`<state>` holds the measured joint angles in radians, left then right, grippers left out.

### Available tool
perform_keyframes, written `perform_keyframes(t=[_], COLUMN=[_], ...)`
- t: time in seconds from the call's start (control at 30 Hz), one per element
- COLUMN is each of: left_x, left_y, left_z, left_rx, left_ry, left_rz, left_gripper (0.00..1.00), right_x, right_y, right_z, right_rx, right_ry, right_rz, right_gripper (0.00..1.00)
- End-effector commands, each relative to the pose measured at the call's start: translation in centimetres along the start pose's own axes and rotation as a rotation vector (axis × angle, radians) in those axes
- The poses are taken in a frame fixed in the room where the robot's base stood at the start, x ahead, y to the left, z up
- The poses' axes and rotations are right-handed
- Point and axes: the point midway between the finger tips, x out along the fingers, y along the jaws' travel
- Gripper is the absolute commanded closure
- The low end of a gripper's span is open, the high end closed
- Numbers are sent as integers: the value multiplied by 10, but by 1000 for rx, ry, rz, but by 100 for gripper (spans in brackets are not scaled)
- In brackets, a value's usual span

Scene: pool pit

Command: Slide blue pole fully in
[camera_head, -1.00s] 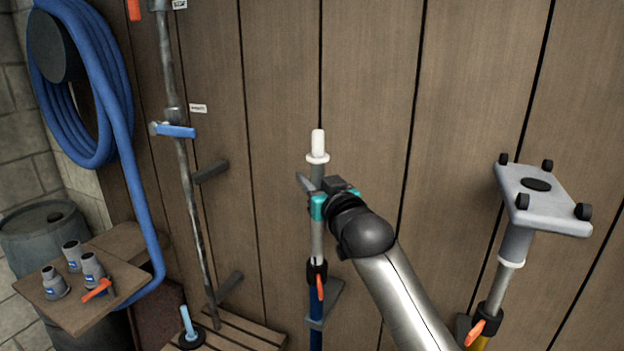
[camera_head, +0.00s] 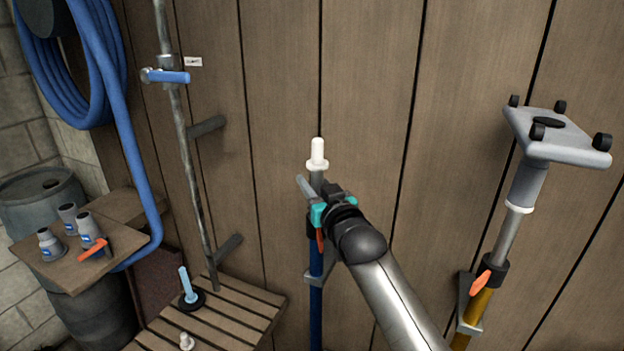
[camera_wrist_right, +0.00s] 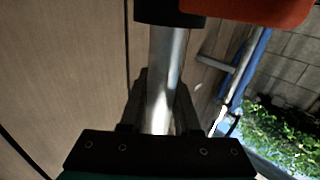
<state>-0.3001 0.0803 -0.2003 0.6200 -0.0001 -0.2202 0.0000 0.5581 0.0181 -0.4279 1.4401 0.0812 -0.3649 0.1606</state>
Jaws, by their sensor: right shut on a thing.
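The blue pole (camera_head: 316,310) stands upright against the plank wall, with a blue lower tube and a thinner grey inner tube (camera_head: 316,180) topped by a white collar and tip (camera_head: 317,152). My right gripper (camera_head: 313,198) is shut on the inner tube, just below the white collar. The dark clamp with its orange lever (camera_head: 320,240) sits close under the gripper and is partly hidden by it. In the right wrist view the inner tube (camera_wrist_right: 163,70) runs between the fingers (camera_wrist_right: 160,115) to the black clamp (camera_wrist_right: 170,12) and orange lever (camera_wrist_right: 262,10). My left gripper is not in view.
A grey bracket (camera_head: 325,268) holds the blue pole on the wall. A yellow pole (camera_head: 480,310) with a grey vacuum head (camera_head: 560,140) stands at right. A slatted bench (camera_head: 235,310), a small shelf with fittings (camera_head: 75,265) and a coiled blue hose (camera_head: 85,60) are at left.

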Motion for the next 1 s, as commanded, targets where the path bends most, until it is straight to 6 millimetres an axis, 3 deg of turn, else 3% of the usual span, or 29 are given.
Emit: perform_keyframes(t=[0.03,0.13,0.17,0.4,0.77,1.0], left_x=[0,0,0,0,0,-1], left_y=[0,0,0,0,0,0], left_z=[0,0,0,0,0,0], left_rx=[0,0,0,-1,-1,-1], left_ry=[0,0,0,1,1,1], left_rz=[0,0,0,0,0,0], left_gripper=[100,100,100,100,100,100], right_x=[-1,-1,-1,-1,-3,-25], right_y=[-1,-1,-1,0,0,0], right_z=[8,9,10,7,5,5], right_rx=[1,1,1,0,0,0], right_ry=[-18,-21,-22,-15,-11,-11], right_rz=[0,0,0,0,1,1], right_gripper=[100,100,68,41,40,40])
